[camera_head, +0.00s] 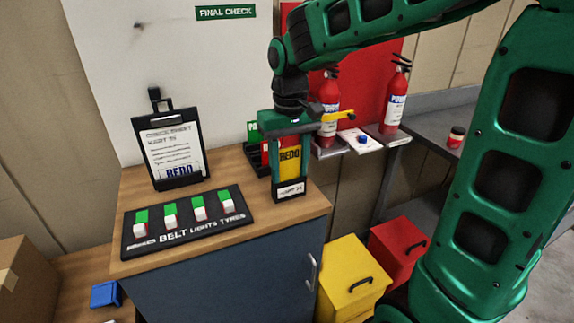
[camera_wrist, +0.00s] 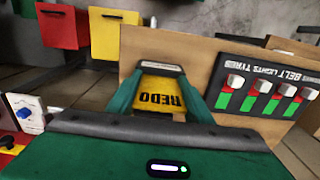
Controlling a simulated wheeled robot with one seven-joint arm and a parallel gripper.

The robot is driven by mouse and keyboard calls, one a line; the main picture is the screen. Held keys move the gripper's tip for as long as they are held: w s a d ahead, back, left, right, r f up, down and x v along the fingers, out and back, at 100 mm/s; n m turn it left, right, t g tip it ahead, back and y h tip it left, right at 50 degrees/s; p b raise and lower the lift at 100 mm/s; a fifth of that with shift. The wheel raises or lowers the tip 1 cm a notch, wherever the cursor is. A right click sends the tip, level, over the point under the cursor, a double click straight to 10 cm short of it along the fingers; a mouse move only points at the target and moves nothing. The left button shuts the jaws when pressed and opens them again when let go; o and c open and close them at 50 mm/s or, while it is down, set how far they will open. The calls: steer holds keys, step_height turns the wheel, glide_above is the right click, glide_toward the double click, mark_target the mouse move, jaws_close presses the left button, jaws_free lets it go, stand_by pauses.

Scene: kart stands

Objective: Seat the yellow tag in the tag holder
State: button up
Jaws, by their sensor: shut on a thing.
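The yellow tag (camera_head: 290,158), marked REDO, is upright at the right part of the wooden counter. My gripper (camera_head: 288,145) comes down from above and is shut on it. In the wrist view the tag (camera_wrist: 158,96) shows between my green fingers. The tag holder (camera_head: 291,191), black with a white label, stands at the counter's right edge. The tag's lower end is at this holder. The pale label strip (camera_wrist: 160,67) shows just beyond the tag in the wrist view. I cannot tell how deep the tag sits, as the holder's front hides its lower edge.
A dark rack (camera_head: 255,160) with green and red tags stands close behind my gripper. A switch board (camera_head: 185,222) and a clipboard stand (camera_head: 168,150) are to the left. Fire extinguishers (camera_head: 394,98) stand on a shelf to the right. Yellow (camera_head: 352,278) and red bins are below.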

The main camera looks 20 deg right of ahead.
mark_target(290, 148)
steer(key=o, duration=1.2)
step_height(290, 148, up, 11)
steer(key=shift+f, duration=0.2)
steer(key=s+d+f+m, duration=0.2)
steer(key=s+d+f, duration=0.2)
steer(key=s, duration=0.3)
steer(key=s+d+f+m, duration=0.2)
steer(key=s+d+f, duration=0.3)
steer(key=s+d, duration=0.2)
steer(key=s+d+f+m, duration=0.2)
steer(key=s+d+f, duration=0.3)
steer(key=s, duration=0.4)
steer(key=shift+d+f, duration=0.2)
